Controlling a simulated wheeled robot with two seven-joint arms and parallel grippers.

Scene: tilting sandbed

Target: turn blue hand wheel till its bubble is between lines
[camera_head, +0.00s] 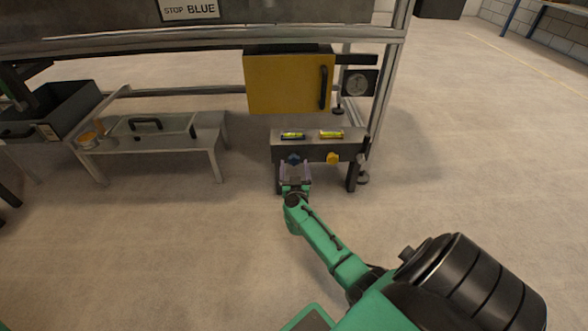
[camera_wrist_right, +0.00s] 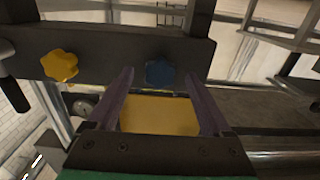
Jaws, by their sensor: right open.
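The blue hand wheel (camera_head: 294,158) is on the front of a dark block (camera_head: 280,152), below the left of two yellow-green vials (camera_head: 292,136). The bubble in that vial is too small to place against its lines. My right gripper (camera_head: 295,171) is open just in front of the blue wheel. In the right wrist view the blue wheel (camera_wrist_right: 160,73) shows between the two spread fingertips (camera_wrist_right: 160,78), with a gap on each side. I cannot tell how far the wheel reaches between the fingers. My left gripper is not in view.
A yellow wheel (camera_head: 333,158) sits to the right on the block, under the second vial (camera_head: 331,135). A yellow box (camera_head: 285,84) with a dark handle and a round gauge (camera_head: 358,83) are behind. A low bench (camera_head: 205,160) stands left. A sign (camera_head: 190,9) reads "STOP BLUE".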

